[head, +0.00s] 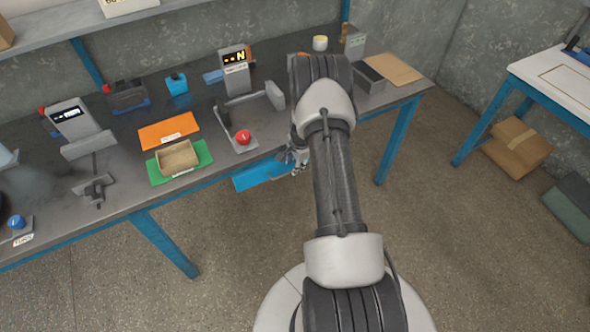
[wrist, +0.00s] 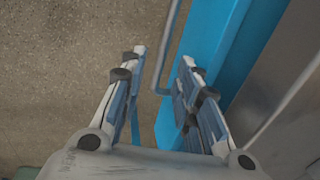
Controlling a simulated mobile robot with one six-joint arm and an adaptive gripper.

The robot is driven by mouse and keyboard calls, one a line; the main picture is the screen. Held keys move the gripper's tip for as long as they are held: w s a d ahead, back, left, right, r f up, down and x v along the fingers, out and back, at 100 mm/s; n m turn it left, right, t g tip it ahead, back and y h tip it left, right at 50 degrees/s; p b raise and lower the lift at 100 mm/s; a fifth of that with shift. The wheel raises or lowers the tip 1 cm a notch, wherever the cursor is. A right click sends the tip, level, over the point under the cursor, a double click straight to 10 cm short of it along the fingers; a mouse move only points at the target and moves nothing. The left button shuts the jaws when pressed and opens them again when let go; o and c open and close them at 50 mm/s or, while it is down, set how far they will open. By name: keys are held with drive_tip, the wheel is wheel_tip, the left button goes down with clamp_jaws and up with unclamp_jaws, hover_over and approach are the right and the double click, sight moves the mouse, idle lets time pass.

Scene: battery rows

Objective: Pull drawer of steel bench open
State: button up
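The steel bench (head: 110,192) has a dark top and blue legs. Its blue drawer (head: 262,173) hangs under the front edge. The drawer front (wrist: 200,50) also shows in the wrist view, with a thin grey bar handle (wrist: 168,50) along it. My gripper (head: 299,164) is at the drawer's right end, below the bench edge and partly hidden by my arm. In the wrist view my gripper (wrist: 163,58) is open. The handle appears between its fingers, with clear gaps on both sides. The handle's bent end passes behind the right finger. Any opening of the drawer is hard to judge.
The bench top holds a green mat (head: 200,158) with a wooden tray, an orange mat (head: 168,131), a fixture with a red button (head: 243,137) and several devices. The floor (head: 235,260) before the bench is clear. A second table (head: 558,85) stands right, cardboard box (head: 517,147) below.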

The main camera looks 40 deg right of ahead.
drive_tip(key=shift+w+f, duration=0.25)
drive_tip(key=shift+f, duration=1)
drive_tip(key=shift+c, duration=0.4)
clamp_jaws()
